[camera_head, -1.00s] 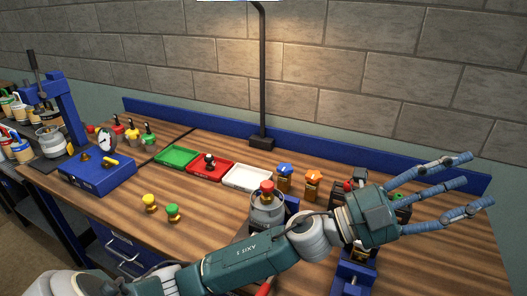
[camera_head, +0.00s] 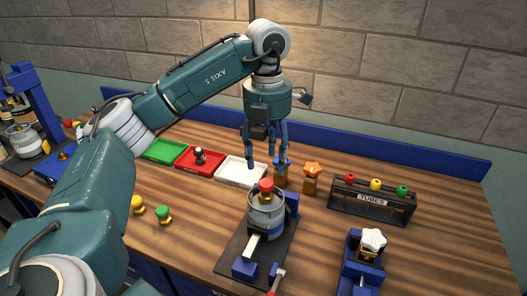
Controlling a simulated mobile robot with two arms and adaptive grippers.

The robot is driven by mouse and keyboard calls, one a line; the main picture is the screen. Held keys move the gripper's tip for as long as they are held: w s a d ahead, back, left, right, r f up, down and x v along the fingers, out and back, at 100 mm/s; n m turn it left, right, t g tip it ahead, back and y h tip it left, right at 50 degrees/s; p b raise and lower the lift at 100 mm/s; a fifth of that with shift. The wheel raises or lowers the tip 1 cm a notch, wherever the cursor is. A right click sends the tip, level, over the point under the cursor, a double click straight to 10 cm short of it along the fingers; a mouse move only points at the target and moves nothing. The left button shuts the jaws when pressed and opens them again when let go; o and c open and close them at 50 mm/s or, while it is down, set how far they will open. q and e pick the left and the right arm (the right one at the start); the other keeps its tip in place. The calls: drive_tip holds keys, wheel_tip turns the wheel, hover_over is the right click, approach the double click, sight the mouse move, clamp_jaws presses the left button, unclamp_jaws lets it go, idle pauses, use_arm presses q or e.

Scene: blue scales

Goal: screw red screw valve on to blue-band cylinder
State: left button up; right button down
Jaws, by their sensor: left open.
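The blue-band cylinder (camera_head: 266,222) stands upright in a blue clamp fixture on a dark base plate, in the middle of the bench. The red screw valve (camera_head: 266,188), with a brass lower part, sits upright on top of the cylinder; how far it is threaded cannot be told. My left gripper (camera_head: 266,160) points down with its fingers spread, above and behind the valve in the picture. It is open and appears empty, apart from the valve. My right gripper is out of view.
Green, red (camera_head: 184,163) and white (camera_head: 230,177) trays lie behind.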

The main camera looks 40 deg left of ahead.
sight(266, 183)
use_arm(q)
drive_tip(key=shift+s+a, duration=0.1)
drive_tip(key=shift+a, duration=0.25)
wheel_tip(266, 183, down, 10)
drive_tip(key=p, duration=0.3)
drive_tip(key=shift+d+r, duration=0.15)
drive_tip(key=shift+f, duration=0.4)
